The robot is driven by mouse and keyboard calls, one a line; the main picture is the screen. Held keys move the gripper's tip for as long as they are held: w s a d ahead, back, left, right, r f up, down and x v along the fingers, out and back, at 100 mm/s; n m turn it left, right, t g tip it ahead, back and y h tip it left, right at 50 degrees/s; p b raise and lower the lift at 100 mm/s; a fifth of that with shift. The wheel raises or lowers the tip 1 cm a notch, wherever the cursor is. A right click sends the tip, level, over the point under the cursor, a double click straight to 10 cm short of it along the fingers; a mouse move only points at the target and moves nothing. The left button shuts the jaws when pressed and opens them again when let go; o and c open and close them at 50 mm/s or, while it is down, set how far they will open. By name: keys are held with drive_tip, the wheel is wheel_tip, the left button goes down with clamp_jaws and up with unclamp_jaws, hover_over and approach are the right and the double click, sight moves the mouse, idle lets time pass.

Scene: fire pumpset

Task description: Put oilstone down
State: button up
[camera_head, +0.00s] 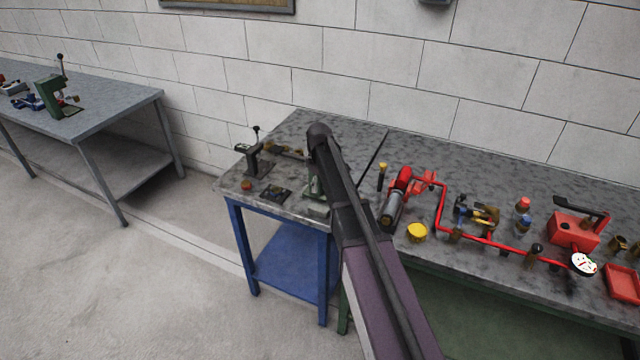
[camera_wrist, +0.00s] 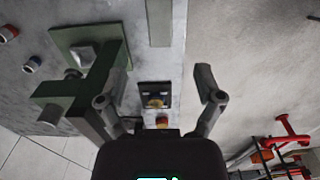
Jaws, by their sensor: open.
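A pale grey flat block (camera_wrist: 159,22), which looks like the oilstone, lies on the grey bench top near its edge, cut off by the top of the wrist view. In the head view a similar pale block (camera_head: 316,211) lies at the front edge of the small blue-legged bench (camera_head: 234,196). My gripper (camera_wrist: 162,80) is open, its fingers wide apart with nothing held between them. The block shows beyond the fingertips, between their lines and apart from them. My gripper is not clearly seen in the head view, where my arm covers part of the bench.
A green press (camera_wrist: 88,85) stands close beside the left finger. A small black plate with a brass part (camera_wrist: 155,97) lies below the fingertips. A dark press (camera_head: 256,160) stands at the bench's left. Red pipework (camera_head: 442,210) fills the right bench. Open floor (camera_wrist: 250,60) lies right.

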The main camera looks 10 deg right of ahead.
drive_tip(key=shift+r, duration=0.1)
idle(0.7)
drive_tip(key=s+m, duration=1)
drive_tip(key=s, duration=1.9)
drive_tip(key=shift+m, duration=0.4)
drive_tip(key=shift+d, duration=0.1)
drive_tip(key=shift+o, duration=0.4)
drive_tip(key=shift+w, duration=0.1)
drive_tip(key=r+n+p, duration=0.2)
drive_tip(key=n, duration=0.9)
hover_over(319, 207)
drive_tip(key=shift+f, duration=0.2)
wheel_tip(319, 207, down, 9)
drive_tip(key=b, duration=0.9)
drive_tip(key=shift+r, duration=0.2)
